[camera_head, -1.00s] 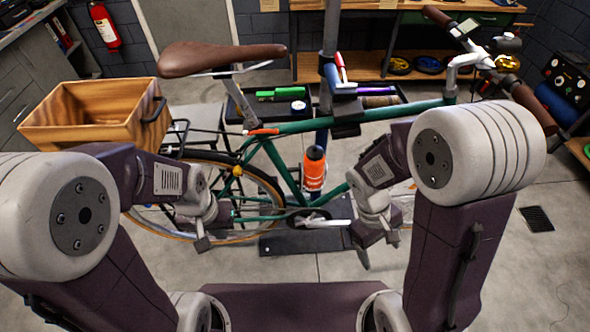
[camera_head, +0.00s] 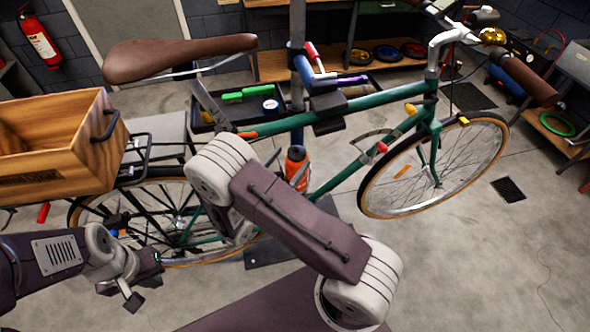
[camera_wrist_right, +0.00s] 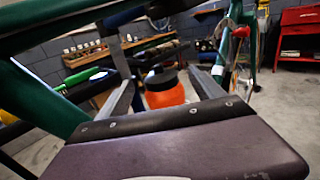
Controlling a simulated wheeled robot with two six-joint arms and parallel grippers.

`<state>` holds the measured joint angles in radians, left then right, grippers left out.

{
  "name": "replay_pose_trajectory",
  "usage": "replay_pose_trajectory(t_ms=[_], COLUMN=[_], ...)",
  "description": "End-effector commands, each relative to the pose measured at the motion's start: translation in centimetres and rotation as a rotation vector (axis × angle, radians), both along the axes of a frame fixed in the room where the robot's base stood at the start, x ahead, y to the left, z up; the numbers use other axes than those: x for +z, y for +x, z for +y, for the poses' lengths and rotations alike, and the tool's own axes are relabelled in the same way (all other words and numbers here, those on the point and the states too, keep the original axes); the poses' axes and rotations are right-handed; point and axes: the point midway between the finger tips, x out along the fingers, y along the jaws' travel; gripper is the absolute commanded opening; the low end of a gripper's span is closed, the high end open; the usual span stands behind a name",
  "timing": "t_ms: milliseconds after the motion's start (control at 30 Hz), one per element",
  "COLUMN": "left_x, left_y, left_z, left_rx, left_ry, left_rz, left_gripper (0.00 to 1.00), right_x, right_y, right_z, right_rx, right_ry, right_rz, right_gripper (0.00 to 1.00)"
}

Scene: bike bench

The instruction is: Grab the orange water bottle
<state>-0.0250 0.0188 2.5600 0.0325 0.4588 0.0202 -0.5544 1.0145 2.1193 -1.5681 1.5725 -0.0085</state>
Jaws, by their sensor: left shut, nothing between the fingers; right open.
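The orange water bottle (camera_head: 296,170) with a dark cap is upright at the middle of the green bike frame. My right arm hides its lower part in the head view. In the right wrist view the bottle (camera_wrist_right: 164,93) shows between and beyond the fingers of my right gripper (camera_wrist_right: 163,80), which is open. No finger clearly touches the bottle, and the exact gap is hard to judge. My right gripper is hidden behind its own arm in the head view. My left gripper (camera_head: 134,296) is shut and empty, low at the left near the rear wheel.
Green frame tubes (camera_head: 370,100) run above the bottle and close beside the right gripper. A wooden crate (camera_head: 100,160) sits on the rear rack at left. A tool tray (camera_head: 375,82) is behind the frame. Open floor (camera_head: 450,270) lies at the right.

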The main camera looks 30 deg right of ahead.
Motion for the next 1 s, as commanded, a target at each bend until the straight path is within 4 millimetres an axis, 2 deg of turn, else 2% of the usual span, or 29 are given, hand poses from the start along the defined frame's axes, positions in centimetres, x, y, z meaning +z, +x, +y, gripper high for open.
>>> replay_pose_trajectory(t_ms=[100,267,533,767,800,1000], left_x=[0.2,0.2,0.6,0.6,0.6,0.6], left_y=[0.0,0.0,0.0,0.0,0.0,0.0], left_z=[0.0,0.0,0.0,0.0,0.0,0.0], left_rx=[0.000,0.000,0.000,0.000,0.000,0.000], left_ry=[0.000,0.000,0.000,0.000,0.000,0.000], left_rz=[0.000,0.000,0.000,0.000,0.000,0.000], left_gripper=[0.00,0.00,0.00,0.00,0.00,0.00], right_x=[0.0,0.0,-0.3,-0.3,-0.3,-0.3], right_y=[0.7,1.0,3.3,3.6,3.6,3.5], right_z=[-1.3,-1.8,-5.6,-5.9,-5.9,-5.9], right_rx=[-0.003,-0.003,-0.006,-0.001,-0.001,-0.002], right_ry=[0.001,0.001,0.003,0.002,0.002,0.002], right_rz=[0.000,0.000,-0.001,0.000,0.000,0.000], right_gripper=[0.77,0.77,0.77,0.77,0.75,0.19])
